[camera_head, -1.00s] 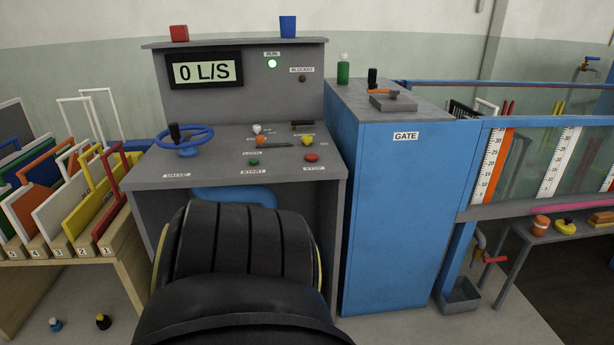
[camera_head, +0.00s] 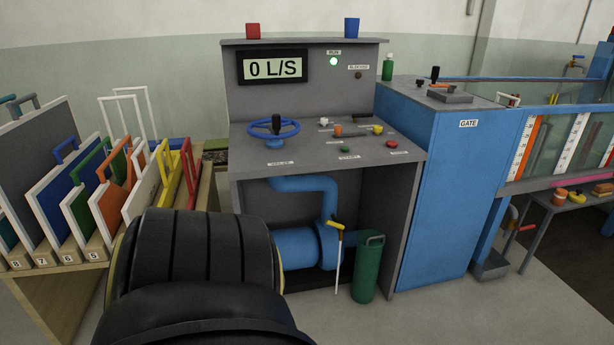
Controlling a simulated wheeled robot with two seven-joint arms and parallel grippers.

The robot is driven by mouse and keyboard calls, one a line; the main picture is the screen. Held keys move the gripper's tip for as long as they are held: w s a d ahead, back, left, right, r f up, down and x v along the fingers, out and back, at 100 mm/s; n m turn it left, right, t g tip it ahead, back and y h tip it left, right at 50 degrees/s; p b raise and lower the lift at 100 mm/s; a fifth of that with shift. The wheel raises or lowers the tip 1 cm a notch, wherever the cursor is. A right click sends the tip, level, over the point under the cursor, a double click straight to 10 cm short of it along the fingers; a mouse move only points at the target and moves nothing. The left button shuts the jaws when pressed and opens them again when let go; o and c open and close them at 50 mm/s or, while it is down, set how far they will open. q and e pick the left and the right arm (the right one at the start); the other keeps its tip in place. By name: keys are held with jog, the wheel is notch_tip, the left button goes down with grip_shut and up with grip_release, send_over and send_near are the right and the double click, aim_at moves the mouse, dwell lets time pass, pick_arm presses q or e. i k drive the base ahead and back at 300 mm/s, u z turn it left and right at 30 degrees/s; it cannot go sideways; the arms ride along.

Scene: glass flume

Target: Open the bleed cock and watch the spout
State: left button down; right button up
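A small yellow lever (camera_head: 335,225) sits on the blue pump pipework under the control desk. A thin pale spout or rod (camera_head: 338,262) runs down below it; I cannot tell which it is. A red-handled tap (camera_head: 526,228) hangs under the flume at the right, above a grey tray (camera_head: 491,266). No label shows which of these is the bleed cock. No flow is visible at either. Neither of my grippers is in view. A dark, rounded part of my own body fills the lower left foreground and covers some floor.
The control desk (camera_head: 300,168) has a blue handwheel and a display reading 0 L/S. A green cylinder (camera_head: 369,270) stands on the floor close right of the lever. The blue gate cabinet (camera_head: 440,190) is beyond it. A rack of numbered boards (camera_head: 60,250) stands left.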

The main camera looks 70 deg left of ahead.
aim_at(339, 225)
jog(key=u, duration=0.05)
jog(key=k, duration=0.1)
jog(key=u, duration=1.25)
